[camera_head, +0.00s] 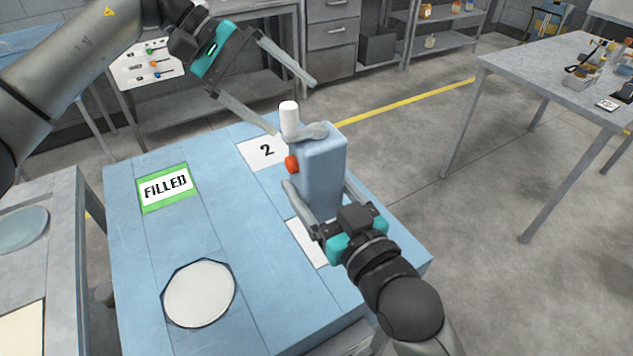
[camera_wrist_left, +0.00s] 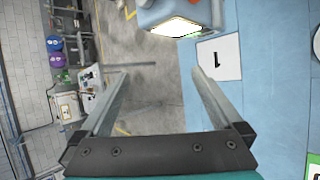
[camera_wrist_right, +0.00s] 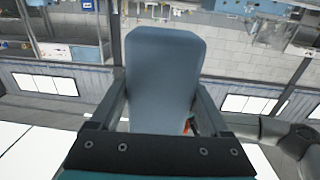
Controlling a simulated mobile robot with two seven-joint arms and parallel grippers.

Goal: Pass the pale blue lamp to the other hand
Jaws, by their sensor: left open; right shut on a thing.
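The pale blue lamp (camera_head: 324,170) is a boxy block with an orange-red knob on its side and a white cylinder at its top. My right gripper (camera_head: 325,205) is shut on its lower part and holds it upright over the blue table; the lamp fills the middle of the right wrist view (camera_wrist_right: 163,75). My left gripper (camera_head: 296,107) is open and empty, its fingers spread above and left of the lamp's top. The lamp's lit underside or face shows at the top edge of the left wrist view (camera_wrist_left: 180,24), beyond the fingers.
A card marked 1 (camera_wrist_left: 219,57) shows in the left wrist view. A grey table (camera_head: 560,75) stands at right, with open floor between.

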